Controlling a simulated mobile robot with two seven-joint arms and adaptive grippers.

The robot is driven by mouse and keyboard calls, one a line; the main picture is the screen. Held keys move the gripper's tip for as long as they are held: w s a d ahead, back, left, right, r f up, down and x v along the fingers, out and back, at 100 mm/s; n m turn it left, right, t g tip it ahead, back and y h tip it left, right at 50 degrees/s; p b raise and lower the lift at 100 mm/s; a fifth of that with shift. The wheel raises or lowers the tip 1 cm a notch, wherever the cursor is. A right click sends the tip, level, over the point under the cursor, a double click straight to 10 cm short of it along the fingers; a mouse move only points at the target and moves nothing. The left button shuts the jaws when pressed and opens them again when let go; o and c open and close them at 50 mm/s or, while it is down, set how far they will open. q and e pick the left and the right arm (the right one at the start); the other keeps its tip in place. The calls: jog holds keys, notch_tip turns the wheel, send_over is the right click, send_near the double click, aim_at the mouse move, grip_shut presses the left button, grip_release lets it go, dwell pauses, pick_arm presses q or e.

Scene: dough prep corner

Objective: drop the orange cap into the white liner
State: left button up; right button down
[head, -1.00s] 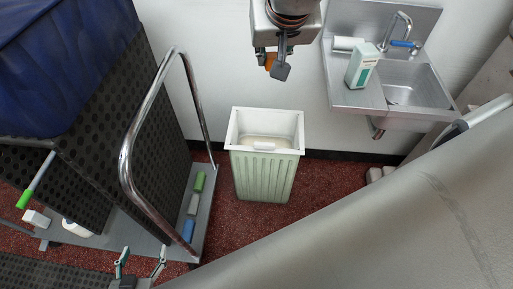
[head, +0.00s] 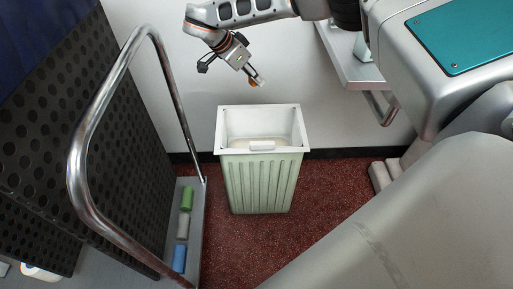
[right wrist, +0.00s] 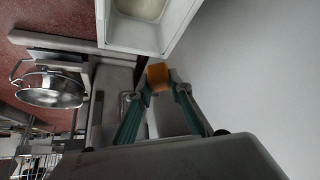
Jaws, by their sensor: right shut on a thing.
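The orange cap (head: 252,83) is small and sits between the fingertips of my right gripper (head: 257,80). The right wrist view shows the cap (right wrist: 157,76) clamped between the two green-grey fingers. The white liner (head: 229,151) is an open rectangular tub with a white rim, set in a pale green ribbed bin (head: 262,183). In the head view the gripper and cap appear above the liner's back rim, apart from it. The liner's corner (right wrist: 133,37) shows beyond the cap in the right wrist view. My left gripper is out of view.
A trolley with a curved metal handle (head: 82,145) stands left of the bin, with green, grey and blue cylinders on its deck. A metal pot (right wrist: 50,90) shows in the right wrist view. Red floor is clear around the bin.

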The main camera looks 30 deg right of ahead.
pick_arm(q)
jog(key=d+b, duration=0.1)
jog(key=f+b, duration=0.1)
jog(key=b, duration=0.1)
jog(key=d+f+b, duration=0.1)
jog(key=b, duration=0.1)
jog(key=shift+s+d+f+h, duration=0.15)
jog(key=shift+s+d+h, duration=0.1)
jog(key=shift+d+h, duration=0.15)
pick_arm(e)
jog(key=s+d+f+m+g, duration=0.1)
jog(key=d+f+m, duration=0.2)
jog(key=f, duration=1.4)
jog(key=shift+s+d+f+g, duration=0.2)
jog(key=shift+d+f+g, duration=0.2)
jog(key=shift+d, duration=0.15)
jog(key=c, duration=1.8)
grip_release()
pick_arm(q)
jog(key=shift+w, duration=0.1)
pick_arm(e)
jog(key=shift+o, duration=0.2)
jog(key=v, duration=1.2)
